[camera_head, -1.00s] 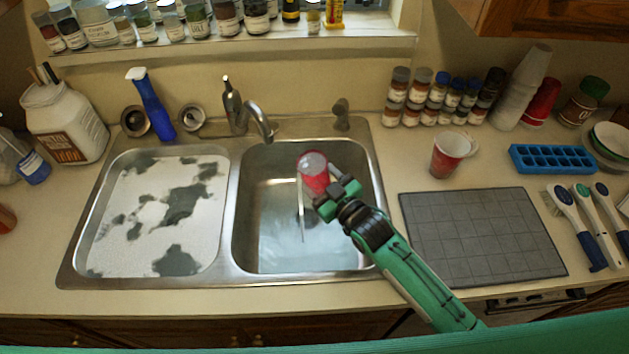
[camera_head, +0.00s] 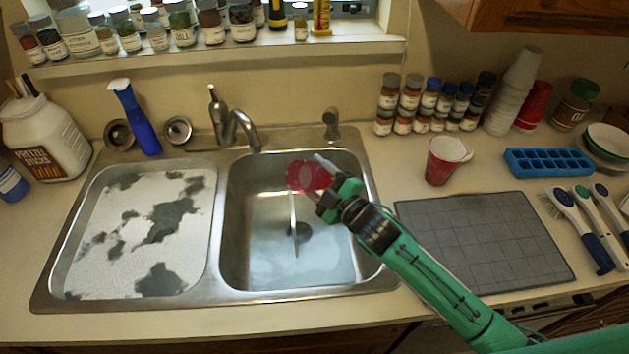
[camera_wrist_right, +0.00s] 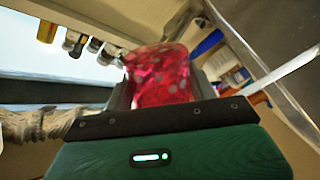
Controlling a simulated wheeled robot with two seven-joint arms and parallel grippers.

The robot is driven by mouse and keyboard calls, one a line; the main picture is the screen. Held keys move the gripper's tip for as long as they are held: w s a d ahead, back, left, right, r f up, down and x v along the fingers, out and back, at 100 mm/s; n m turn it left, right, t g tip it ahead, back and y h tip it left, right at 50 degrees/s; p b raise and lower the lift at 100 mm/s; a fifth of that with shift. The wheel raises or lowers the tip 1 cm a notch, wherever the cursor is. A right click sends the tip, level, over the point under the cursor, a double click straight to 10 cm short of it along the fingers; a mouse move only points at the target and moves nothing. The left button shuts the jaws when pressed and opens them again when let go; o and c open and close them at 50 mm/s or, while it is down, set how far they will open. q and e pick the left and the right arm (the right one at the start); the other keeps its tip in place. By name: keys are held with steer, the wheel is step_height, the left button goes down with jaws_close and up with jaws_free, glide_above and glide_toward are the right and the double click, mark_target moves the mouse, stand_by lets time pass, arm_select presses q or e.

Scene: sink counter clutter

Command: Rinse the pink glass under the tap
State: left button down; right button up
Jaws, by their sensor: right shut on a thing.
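The pink glass (camera_head: 304,176) is held over the back part of the right sink basin (camera_head: 270,275). It lies tilted well over, nearly on its side. My right gripper (camera_head: 325,186) is shut on it from the right; the glass also shows speckled and see-through between the fingers in the right wrist view (camera_wrist_right: 160,75). The tap (camera_head: 245,130) stands behind the basin, its spout end to the left of and behind the glass. A thin pale upright line (camera_head: 294,225) shows below the glass; I cannot tell whether it is water. My left gripper is not in view.
The left basin (camera_head: 140,235) has white patches. A red cup (camera_head: 438,165), a grey mat (camera_head: 485,240), a blue ice tray (camera_head: 548,162) and brushes (camera_head: 580,220) lie to the right. Jars and stacked cups line the wall.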

steer(key=shift+f+n+b, duration=0.15)
steer(key=shift+n+b, duration=0.45)
steer(key=shift+n, duration=1.3)
steer(key=n, duration=0.3)
steer(key=shift+s+a+f+y, duration=0.1)
steer(key=shift+a+f+y, duration=0.05)
steer(key=shift+f+y, duration=0.2)
steer(key=n, duration=0.2)
steer(key=shift+s+a+r+n+p, duration=0.2)
steer(key=shift+a+r+n+p, duration=0.05)
steer(key=shift+r+n+p, duration=0.1)
steer(key=shift+f, duration=0.1)
